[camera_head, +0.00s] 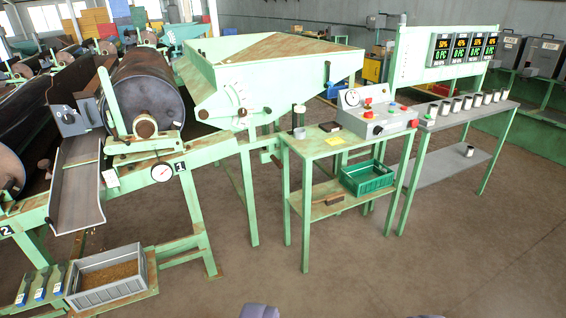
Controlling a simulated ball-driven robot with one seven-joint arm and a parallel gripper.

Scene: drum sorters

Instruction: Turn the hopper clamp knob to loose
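The green hopper (277,72) stands left of centre, beside the big drum (146,92). On its lower front plate is a pale curved scale with a small light knob (242,112) at its foot. A dark rusty round knob (203,115) shows just left of it, at the hopper's edge. I cannot tell for sure which is the clamp knob, and its setting is too small to read. Two dark grey-purple tips, perhaps of my gripper (345,314), barely show at the bottom edge, far from the hopper. Their opening cannot be judged.
A green table (330,147) with a control box (373,119) and a green crate (367,178) stands right of the hopper. A bench (465,115) with several cups is further right. A grey tray (107,277) sits low at left. The front floor is clear.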

